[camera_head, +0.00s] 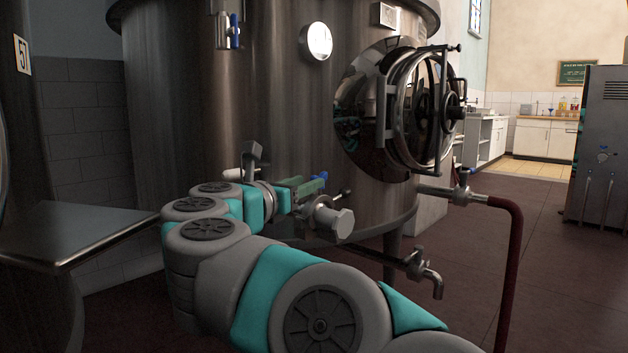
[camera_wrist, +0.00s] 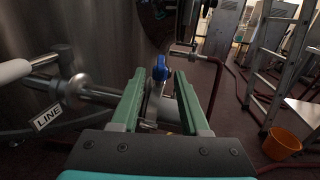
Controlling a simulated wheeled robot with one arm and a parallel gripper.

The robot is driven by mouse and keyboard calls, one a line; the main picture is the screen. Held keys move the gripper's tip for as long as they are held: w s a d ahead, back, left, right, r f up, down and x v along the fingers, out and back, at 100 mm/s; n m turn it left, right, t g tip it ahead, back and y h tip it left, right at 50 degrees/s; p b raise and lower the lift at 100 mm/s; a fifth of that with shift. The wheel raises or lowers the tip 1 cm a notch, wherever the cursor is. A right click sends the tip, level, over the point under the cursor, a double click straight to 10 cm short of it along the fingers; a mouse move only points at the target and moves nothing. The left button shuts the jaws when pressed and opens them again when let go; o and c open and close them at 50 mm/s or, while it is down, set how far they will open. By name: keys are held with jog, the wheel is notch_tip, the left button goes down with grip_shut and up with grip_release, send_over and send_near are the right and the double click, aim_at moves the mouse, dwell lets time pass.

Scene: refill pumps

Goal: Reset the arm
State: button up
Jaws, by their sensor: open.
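My gripper (camera_head: 308,187) is in front of the large steel tank (camera_head: 270,110), at the end of my grey and teal arm. In the wrist view its two green fingers (camera_wrist: 163,98) are apart, with nothing clamped between them. A valve with a blue handle (camera_wrist: 160,68) shows in the gap between the fingers. I cannot tell whether the fingers touch it. In the head view a metal fitting with a hexagonal end (camera_head: 334,222) sits just below the gripper. My arm hides part of the tank's lower side.
A round hatch (camera_head: 425,110) stands out from the tank. A tap (camera_head: 428,274) and a dark red hose (camera_head: 512,260) are right of my arm. A steel table (camera_head: 70,236) is at left. The wrist view shows a ladder (camera_wrist: 268,60) and an orange bucket (camera_wrist: 281,144). Open floor lies at right.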

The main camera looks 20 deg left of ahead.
jog(key=shift+s+a, duration=0.15)
jog(key=shift+s, duration=0.85)
